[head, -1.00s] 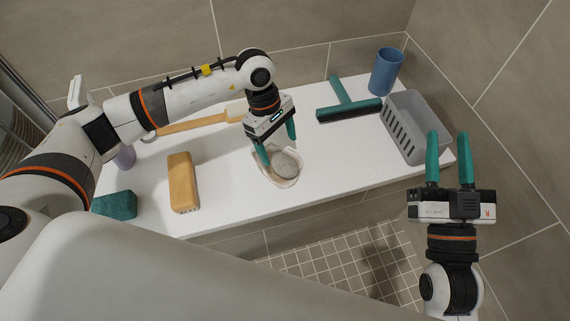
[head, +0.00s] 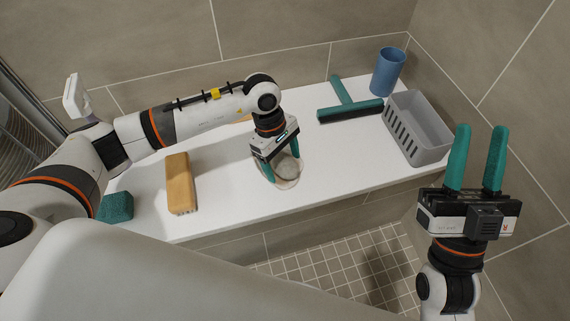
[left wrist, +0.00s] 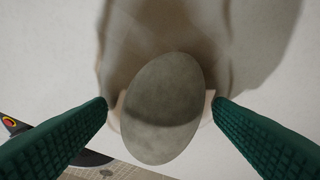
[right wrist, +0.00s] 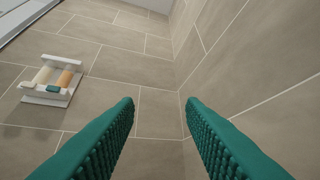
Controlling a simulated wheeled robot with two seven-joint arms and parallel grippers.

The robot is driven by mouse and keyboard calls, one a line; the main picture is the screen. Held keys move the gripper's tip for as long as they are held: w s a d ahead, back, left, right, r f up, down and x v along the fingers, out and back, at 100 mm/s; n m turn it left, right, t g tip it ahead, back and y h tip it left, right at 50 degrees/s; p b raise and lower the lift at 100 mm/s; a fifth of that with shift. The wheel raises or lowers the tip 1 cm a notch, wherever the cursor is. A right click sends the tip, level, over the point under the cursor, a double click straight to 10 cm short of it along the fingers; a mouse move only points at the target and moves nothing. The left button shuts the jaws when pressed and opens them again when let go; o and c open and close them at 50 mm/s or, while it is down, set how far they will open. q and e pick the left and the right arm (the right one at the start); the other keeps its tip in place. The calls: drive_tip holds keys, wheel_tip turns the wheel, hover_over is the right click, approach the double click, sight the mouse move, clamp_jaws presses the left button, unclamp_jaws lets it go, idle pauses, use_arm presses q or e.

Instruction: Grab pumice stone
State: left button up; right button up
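The pumice stone (head: 288,168) is a grey-green oval. It lies in a pale shell-like dish (head: 284,184) near the front edge of the white bench. My left gripper (head: 283,168) is open over the dish, with its fingers on either side of the stone. In the left wrist view the stone (left wrist: 162,108) sits between the two green fingers, with a gap on each side. The fingertips are near the dish rim. My right gripper (head: 476,160) is open and empty, to the right of the bench and away from the stone.
On the white bench (head: 225,190) are a wooden brush (head: 180,183), a teal sponge (head: 116,207), a squeegee (head: 350,110), a blue cup (head: 387,72) and a grey basket (head: 419,130). Tiled walls rise behind and to the right.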

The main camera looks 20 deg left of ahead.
use_arm(q)
drive_tip(key=c, duration=0.9)
drive_tip(key=shift+r, duration=0.15)
